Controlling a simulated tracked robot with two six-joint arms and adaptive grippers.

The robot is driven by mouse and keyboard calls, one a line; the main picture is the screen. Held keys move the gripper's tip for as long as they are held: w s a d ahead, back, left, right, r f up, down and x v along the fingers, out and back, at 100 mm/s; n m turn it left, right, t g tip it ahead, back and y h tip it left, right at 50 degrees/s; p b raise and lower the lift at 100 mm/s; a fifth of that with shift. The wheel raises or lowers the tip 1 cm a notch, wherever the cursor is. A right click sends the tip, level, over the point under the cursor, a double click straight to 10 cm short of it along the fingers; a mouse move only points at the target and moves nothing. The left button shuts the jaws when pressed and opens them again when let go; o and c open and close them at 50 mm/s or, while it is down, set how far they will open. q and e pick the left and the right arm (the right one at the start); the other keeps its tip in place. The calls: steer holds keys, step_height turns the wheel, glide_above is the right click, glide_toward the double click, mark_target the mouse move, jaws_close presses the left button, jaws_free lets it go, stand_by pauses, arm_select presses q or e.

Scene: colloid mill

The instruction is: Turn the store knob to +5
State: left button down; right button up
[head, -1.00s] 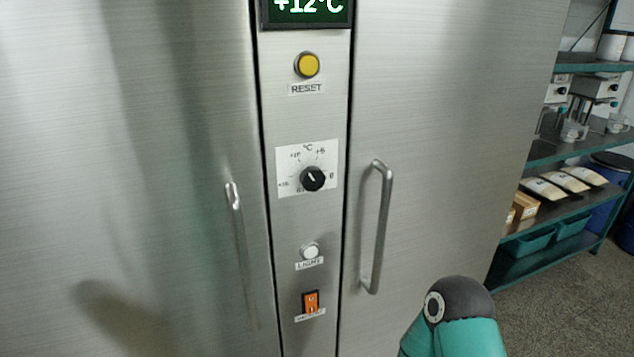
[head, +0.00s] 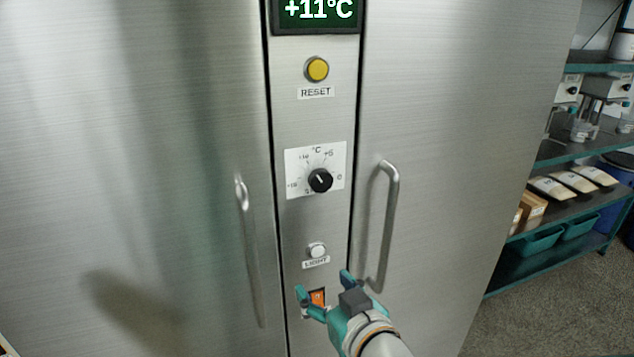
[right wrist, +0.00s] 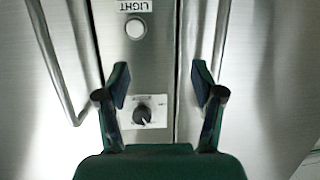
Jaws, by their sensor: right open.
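The store knob (head: 320,180) is a black round dial on a white scale plate (head: 300,158) in the centre panel. Its white pointer line tilts to the upper left, left of the +5 mark. The knob also shows in the right wrist view (right wrist: 142,116), upside down, framed between the two fingers. My right gripper (head: 324,283) is open and empty, below the knob and in front of the orange switch in the head view. It is apart from the knob. The green display (head: 317,10) reads +11°C. My left gripper is not in view.
A yellow RESET button (head: 316,69) is above the knob. A white LIGHT button (head: 317,250) and an orange switch (head: 317,297) are below it. Door handles stand on the left (head: 247,250) and right (head: 386,225). A shelf rack (head: 560,237) stands at the right.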

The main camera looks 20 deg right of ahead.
steer(key=s+d+r+m+t+h, duration=0.1)
steer(key=s+d+r+t, duration=0.15)
steer(key=r, duration=0.35)
steer(key=s+d+r+t, duration=0.1)
steer(key=s+r, duration=0.2)
steer(key=r, duration=0.3)
steer(key=p, duration=0.4)
glide_toward(322, 184)
steer(key=w, duration=0.9)
steer(key=shift+w+a+p, duration=0.1)
steer(key=shift+w+p, duration=0.2)
steer(key=shift+p, duration=0.1)
steer(key=shift+r, duration=0.1)
